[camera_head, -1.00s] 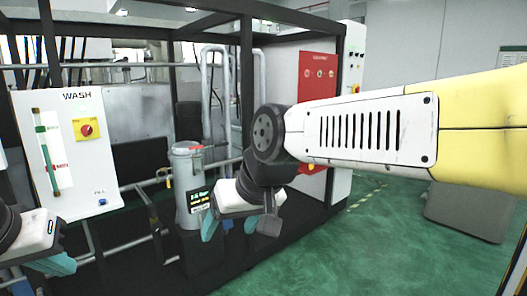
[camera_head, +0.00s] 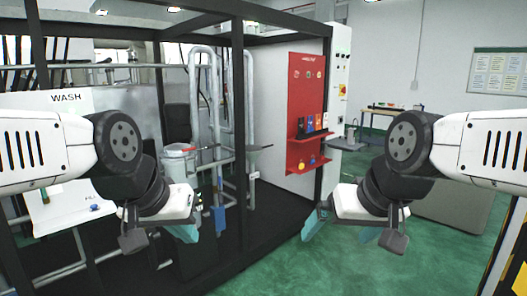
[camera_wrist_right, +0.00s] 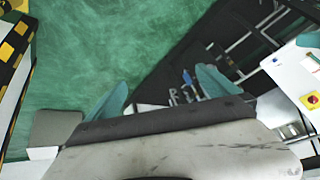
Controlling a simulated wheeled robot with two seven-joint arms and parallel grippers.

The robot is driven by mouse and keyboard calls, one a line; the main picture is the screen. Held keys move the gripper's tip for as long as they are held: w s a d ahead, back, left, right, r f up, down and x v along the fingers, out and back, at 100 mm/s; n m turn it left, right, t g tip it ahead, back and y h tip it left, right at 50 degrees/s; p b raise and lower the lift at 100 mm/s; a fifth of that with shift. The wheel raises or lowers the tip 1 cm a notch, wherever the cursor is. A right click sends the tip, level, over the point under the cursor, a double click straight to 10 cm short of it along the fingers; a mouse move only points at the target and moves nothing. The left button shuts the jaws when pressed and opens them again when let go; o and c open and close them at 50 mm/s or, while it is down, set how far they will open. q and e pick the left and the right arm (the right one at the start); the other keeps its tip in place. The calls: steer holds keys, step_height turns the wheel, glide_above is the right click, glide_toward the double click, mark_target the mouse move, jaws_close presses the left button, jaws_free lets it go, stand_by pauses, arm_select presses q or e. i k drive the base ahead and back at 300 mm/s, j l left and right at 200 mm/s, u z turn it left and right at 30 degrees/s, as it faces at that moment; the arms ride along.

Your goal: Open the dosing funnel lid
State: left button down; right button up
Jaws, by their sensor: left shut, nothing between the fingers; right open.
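A grey cylindrical canister (camera_head: 178,164) stands at the frame's front in the head view, its lower part hidden behind my left gripper. A red piece (camera_head: 204,148) lies at its top, which looks closed. A grey cone-shaped funnel (camera_head: 258,160) on a pipe is to its right. I cannot tell for certain which of these is the dosing funnel. My left gripper (camera_head: 188,233) is shut and empty, below the canister's top in the picture. My right gripper (camera_head: 340,232) is open and empty, well to the right of both. Its spread teal fingers show in the right wrist view (camera_wrist_right: 162,92).
A white WASH panel (camera_head: 62,108) is at the left. A red board (camera_head: 306,100) with small shelves is on the cabinet. A black frame (camera_head: 240,100) encloses the pipes. Green floor (camera_head: 285,258) is open at the front. A table (camera_head: 385,110) stands far back.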

mark_target(249, 148)
steer(key=i+j, duration=0.1)
steer(key=i, duration=1.45)
steer(key=i+j, duration=0.1)
steer(key=i, duration=1.5)
steer(key=i+j, duration=0.2)
